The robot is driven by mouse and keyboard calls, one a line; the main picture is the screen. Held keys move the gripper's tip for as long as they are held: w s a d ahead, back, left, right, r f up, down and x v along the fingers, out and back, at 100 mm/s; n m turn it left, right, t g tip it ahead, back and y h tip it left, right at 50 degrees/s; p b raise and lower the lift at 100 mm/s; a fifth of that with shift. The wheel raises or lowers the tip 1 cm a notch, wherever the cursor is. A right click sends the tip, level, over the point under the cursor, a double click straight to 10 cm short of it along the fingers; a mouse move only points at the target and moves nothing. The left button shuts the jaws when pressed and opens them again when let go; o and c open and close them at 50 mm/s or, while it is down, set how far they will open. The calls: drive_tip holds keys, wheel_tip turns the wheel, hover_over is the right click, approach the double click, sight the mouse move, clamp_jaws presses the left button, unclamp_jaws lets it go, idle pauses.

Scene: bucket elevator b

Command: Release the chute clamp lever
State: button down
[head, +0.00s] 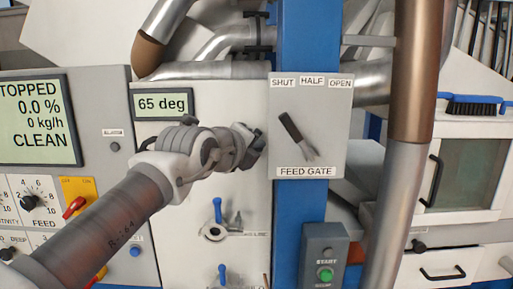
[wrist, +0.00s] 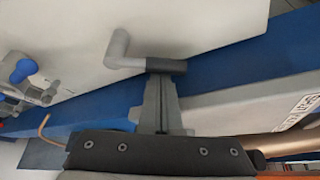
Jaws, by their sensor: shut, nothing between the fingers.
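A black clamp-like fitting (head: 257,32) sits on the grey pipe at the top middle of the head view; I cannot tell whether it is the chute clamp lever. My gripper (head: 256,150) is in front of the machine, just left of the feed gate box. In the wrist view my gripper's fingers (wrist: 160,82) are shut and empty. Their tips overlap the dark part of a bent grey-and-dark lever (wrist: 124,52) on a white panel. I cannot tell whether they touch it or which lever it is.
The feed gate box (head: 310,125) with a black-gripped lever is right of my gripper. A brown and grey pipe (head: 412,90) stands further right. Blue-handled valves (head: 217,210) are below my arm. A start button box (head: 323,255) is at the bottom.

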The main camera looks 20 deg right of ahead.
drive_tip(key=shift+a+n+b, duration=0.2)
drive_tip(key=shift+n+b, duration=0.1)
drive_tip(key=shift+b, duration=0.35)
drive_tip(key=shift+h+b, duration=0.3)
drive_tip(key=shift+h, duration=0.1)
drive_tip(key=a+n+t+h+b, duration=0.1)
drive_tip(key=a+n+b, duration=0.1)
drive_tip(key=b, duration=0.4)
drive_tip(key=w+a+n+t+h+b, duration=0.1)
drive_tip(key=n+t+b, duration=0.1)
drive_tip(key=n+b, duration=0.3)
drive_tip(key=a+r+n+t+h+b, duration=0.1)
drive_tip(key=n+b, duration=0.3)
drive_tip(key=b, duration=0.4)
drive_tip(key=shift+w+a, duration=0.25)
drive_tip(key=shift+a, duration=0.55)
